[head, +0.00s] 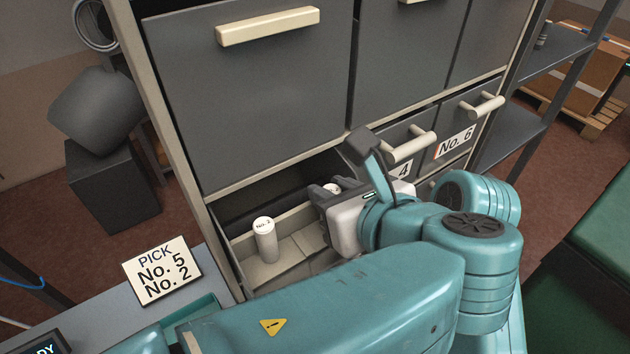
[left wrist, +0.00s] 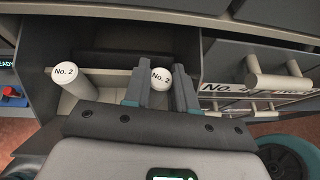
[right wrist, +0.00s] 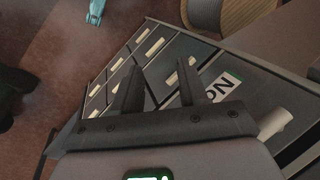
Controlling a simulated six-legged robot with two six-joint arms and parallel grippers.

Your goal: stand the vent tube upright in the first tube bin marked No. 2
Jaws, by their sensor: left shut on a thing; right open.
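An open drawer (head: 292,248) with divided compartments sits low in the grey cabinet. My left gripper (head: 326,192) is over its right part, shut on a pale tube whose round cap (left wrist: 161,78) reads No. 2 in the left wrist view. That cap faces the camera; the tube's lower end is hidden, so I cannot tell whether it touches the drawer floor. A second white tube (head: 264,240) capped No. 2 stands in the left part of the drawer, apart from the gripper. My right gripper (right wrist: 160,85) is open and empty before grey drawer fronts.
A sign (head: 162,270) reads PICK No. 5, No. 2. Closed drawers with rod handles, one marked No. 6 (head: 455,142), are right of the open drawer. A large closed drawer front (head: 250,90) is above it. Bare drawer floor shows beside the standing tube.

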